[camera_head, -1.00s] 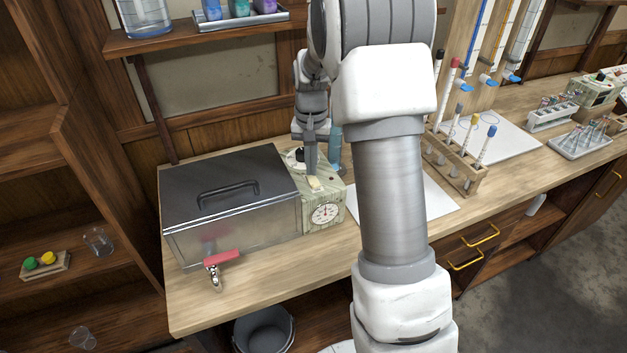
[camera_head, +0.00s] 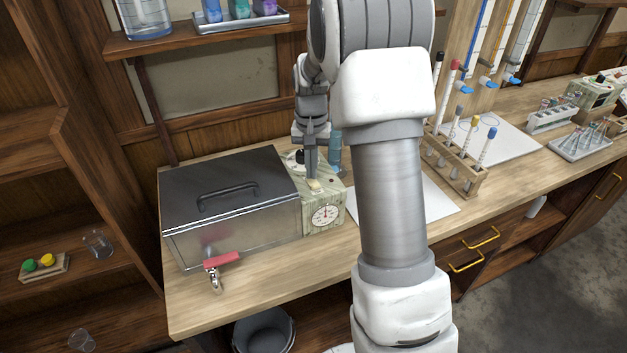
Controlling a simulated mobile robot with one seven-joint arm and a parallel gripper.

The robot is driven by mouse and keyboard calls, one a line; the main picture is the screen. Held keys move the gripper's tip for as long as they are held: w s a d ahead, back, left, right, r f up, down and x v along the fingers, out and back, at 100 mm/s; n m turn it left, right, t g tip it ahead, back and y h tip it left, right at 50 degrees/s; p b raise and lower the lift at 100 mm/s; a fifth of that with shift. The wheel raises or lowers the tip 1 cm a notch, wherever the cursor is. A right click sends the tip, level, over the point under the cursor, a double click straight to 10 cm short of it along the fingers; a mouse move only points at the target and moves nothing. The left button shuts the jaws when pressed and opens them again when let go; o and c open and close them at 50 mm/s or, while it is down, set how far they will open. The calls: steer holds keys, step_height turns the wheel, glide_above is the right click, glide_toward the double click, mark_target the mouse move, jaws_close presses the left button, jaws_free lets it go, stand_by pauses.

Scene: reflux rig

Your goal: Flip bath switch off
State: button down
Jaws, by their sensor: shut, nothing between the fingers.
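The bath (camera_head: 232,205) is a metal box with a dark lid and a handle, at the left of the bench. A pale green control box (camera_head: 336,200) with a round dial (camera_head: 325,215) adjoins its right side. A small cream switch (camera_head: 315,186) sits on top of the control box. My gripper (camera_head: 311,176) points down at the switch, shut and empty. Its tips are at or just above the switch; I cannot tell if they touch. The fingers hide part of the box top, and I cannot tell which way the switch is set.
A red-handled tap (camera_head: 222,259) sticks out from the bath's front. A wooden rack with several tubes (camera_head: 458,170) stands to the right of my arm. The bench front left is clear.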

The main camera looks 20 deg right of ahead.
step_height(320, 180, up, 6)
steer(key=p, duration=0.4)
steer(key=shift+r, duration=0.2)
stand_by(0.4)
steer(key=s+a+r+n+t, duration=0.3)
steer(key=s+a+r, duration=0.3)
steer(key=s+r, duration=0.6)
steer(key=s+a+r+n+t, duration=0.1)
steer(key=s+a, duration=0.1)
steer(key=s, duration=0.5)
steer(key=s+a+r+n+t, duration=0.1)
steer(key=s+a+r+n, duration=0.1)
steer(key=s, duration=0.5)
steer(key=shift+s+a+t, duration=0.15)
steer(key=shift+t, duration=0.15)
